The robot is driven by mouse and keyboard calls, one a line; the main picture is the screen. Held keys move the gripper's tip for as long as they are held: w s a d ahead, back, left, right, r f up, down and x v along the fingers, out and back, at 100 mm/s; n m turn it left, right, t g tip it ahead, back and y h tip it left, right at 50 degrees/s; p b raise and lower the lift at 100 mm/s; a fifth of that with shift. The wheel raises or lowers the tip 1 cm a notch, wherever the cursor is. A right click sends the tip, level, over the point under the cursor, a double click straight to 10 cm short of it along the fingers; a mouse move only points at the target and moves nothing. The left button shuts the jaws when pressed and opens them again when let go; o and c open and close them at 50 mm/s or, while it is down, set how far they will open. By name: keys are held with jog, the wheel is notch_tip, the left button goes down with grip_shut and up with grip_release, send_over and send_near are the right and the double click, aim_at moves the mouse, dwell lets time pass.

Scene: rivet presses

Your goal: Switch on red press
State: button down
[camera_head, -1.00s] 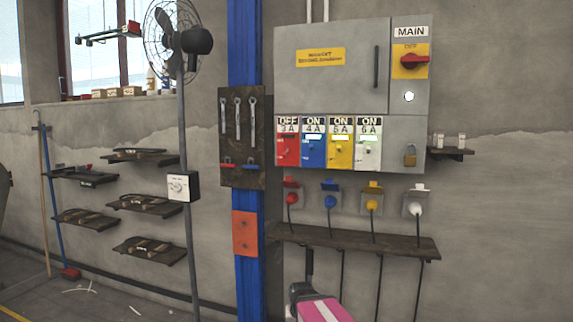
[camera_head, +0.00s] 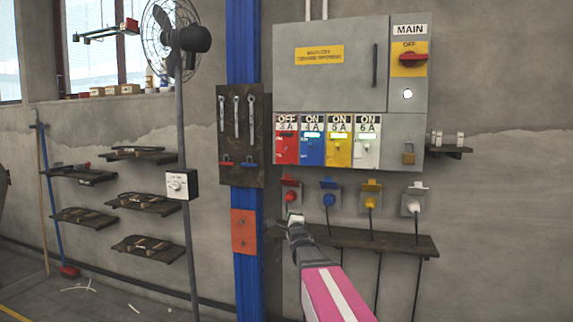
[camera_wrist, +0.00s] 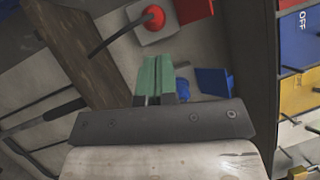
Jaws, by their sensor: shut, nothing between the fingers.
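The red switch panel (camera_head: 287,150) is at the left end of the grey cabinet's bottom row, and its label reads OFF 3 A. The red plug (camera_head: 291,196) sits in its socket below the cabinet; it also shows in the wrist view (camera_wrist: 153,17). The main switch (camera_head: 411,58), a red knob on yellow, is at the top right, with OFF above it. My gripper (camera_head: 295,218) is shut and empty, appearing just below the red plug in the head view. Its green fingertips (camera_wrist: 152,72) show in the wrist view, apart from the red plug. The red press is not in view.
Blue (camera_head: 312,150), yellow (camera_head: 339,150) and white (camera_head: 367,150) panels marked ON sit beside the red one. A dark shelf (camera_head: 400,242) with hanging cables lies under the plugs. A blue post (camera_head: 247,285) with a tool board stands left.

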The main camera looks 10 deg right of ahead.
aim_at(284, 152)
notch_tip(284, 152, up, 15)
jog(key=s+m+t+y, duration=0.1)
jog(key=m+t+y, duration=0.2)
jog(key=t, duration=0.4)
jog(key=shift+s+a+m, duration=0.2)
jog(key=shift+s+m, duration=0.15)
jog(key=shift+m, duration=0.55)
jog(key=shift+f, duration=0.1)
jog(key=x, duration=1)
jog(key=shift+s+a+m+g+h, duration=0.1)
jog(key=shift+s+m+g+h, duration=0.05)
jog(key=shift+m+g+h, duration=0.2)
